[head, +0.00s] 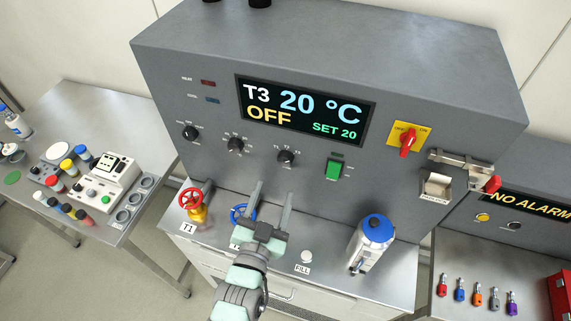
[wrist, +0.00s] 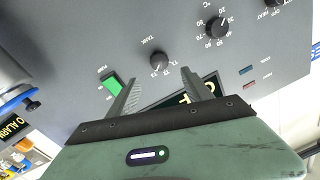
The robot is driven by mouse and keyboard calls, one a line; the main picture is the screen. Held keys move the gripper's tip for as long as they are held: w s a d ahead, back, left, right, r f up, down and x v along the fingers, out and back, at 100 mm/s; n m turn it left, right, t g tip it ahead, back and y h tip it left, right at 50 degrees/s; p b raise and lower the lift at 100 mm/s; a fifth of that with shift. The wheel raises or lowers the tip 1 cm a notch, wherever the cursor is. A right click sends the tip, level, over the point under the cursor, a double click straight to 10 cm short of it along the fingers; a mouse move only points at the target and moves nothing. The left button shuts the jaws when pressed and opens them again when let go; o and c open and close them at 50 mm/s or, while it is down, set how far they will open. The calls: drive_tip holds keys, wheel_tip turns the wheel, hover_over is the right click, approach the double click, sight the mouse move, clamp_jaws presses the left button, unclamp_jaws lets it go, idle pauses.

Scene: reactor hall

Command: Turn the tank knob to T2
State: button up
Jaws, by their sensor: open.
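The tank knob (head: 286,157) is a small black dial on the grey panel, with T labels around it. In the wrist view the knob (wrist: 159,61), marked TANK, appears just beyond the fingertips and between their lines. The panel display (head: 306,108) reads T3, 20 °C, OFF and SET 20. My gripper (head: 273,190) is open and empty, below the knob in the head view and apart from it. Its two fingers (wrist: 160,76) point towards the panel in the wrist view.
Left of the tank knob is the °C dial (head: 235,145); right is a green switch (head: 334,169). Below are a red valve wheel (head: 191,199), a blue valve wheel (head: 242,213) partly behind my gripper, and a blue-capped canister (head: 371,243). A red-handled switch (head: 407,141) sits further right.

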sight(285, 162)
drive_tip(key=p+x, duration=0.1)
drive_tip(key=x, duration=0.8)
drive_tip(key=shift+w+d+p, duration=0.15)
drive_tip(key=shift+p, duration=0.2)
drive_tip(key=shift+c, duration=0.5)
clamp_jaws()
